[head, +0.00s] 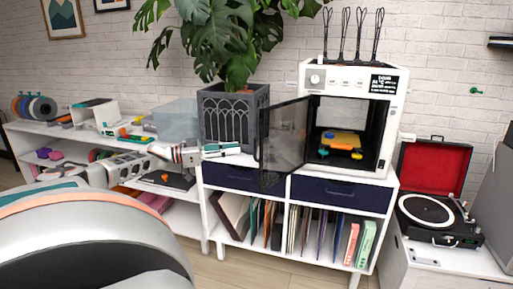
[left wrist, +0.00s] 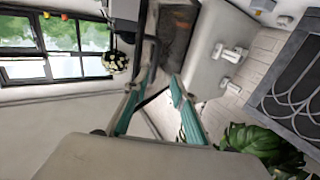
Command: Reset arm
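My left arm comes in from the left of the head view. Its gripper (head: 222,149) is in front of the dark planter, beside the open door (head: 285,146) of the white 3D printer. In the left wrist view the two teal fingers (left wrist: 153,90) stand apart, with nothing held between them. My right gripper is in neither view.
The printer (head: 393,105) holds a yellow print with blue and orange parts (head: 342,140). A plant (head: 215,40) grows from the planter (head: 228,115). A record player (head: 437,215) stands right. A shelf (head: 65,137) with spools and boxes stands left.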

